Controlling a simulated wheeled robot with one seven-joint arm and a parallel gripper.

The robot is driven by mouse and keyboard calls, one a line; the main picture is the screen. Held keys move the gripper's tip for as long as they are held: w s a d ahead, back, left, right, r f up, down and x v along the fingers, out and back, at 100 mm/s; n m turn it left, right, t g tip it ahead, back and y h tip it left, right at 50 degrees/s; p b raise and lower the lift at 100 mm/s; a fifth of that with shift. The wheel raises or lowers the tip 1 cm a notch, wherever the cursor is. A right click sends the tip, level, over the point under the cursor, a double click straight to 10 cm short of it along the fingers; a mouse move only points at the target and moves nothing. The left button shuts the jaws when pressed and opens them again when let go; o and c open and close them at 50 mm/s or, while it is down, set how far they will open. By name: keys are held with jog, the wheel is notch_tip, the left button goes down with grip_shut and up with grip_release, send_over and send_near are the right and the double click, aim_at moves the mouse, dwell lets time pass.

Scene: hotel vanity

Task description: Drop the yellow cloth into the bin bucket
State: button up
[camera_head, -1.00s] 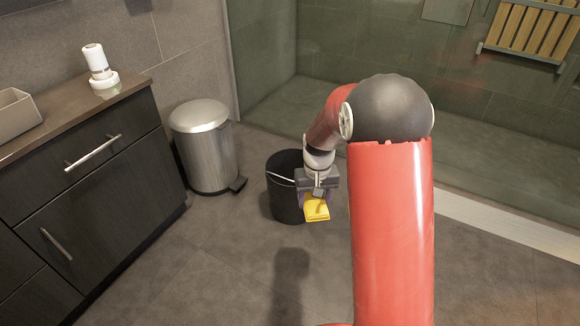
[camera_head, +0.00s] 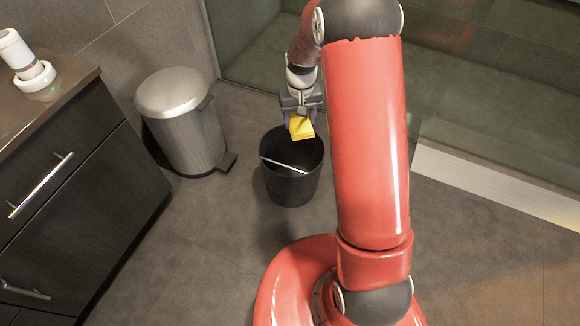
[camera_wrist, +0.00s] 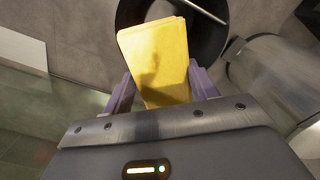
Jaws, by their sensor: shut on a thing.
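The yellow cloth (camera_head: 301,127) is a folded block held between the fingers of my gripper (camera_head: 300,113). It also shows in the wrist view (camera_wrist: 158,62), between the two purple fingers (camera_wrist: 160,90). The bin bucket (camera_head: 291,188) is black and round, with a light handle across its opening, and stands upright on the floor. In the head view the cloth appears over the far part of the bucket's rim. In the wrist view the bucket (camera_wrist: 215,45) lies beyond the cloth, which covers part of its opening. How high the cloth is above the rim is hard to tell.
A metal pedal bin (camera_head: 183,125) stands left of the bucket. A dark vanity cabinet (camera_head: 95,190) with a white dispenser (camera_head: 28,65) on top is at the left. A glass shower screen and pale sill (camera_head: 490,185) lie at the right.

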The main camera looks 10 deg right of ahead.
notch_tip(320, 180, down, 5)
jog(key=b, duration=0.3)
jog(key=o, duration=1)
jog(key=shift+r+p, duration=0.75)
jog(key=shift+r, duration=3.15)
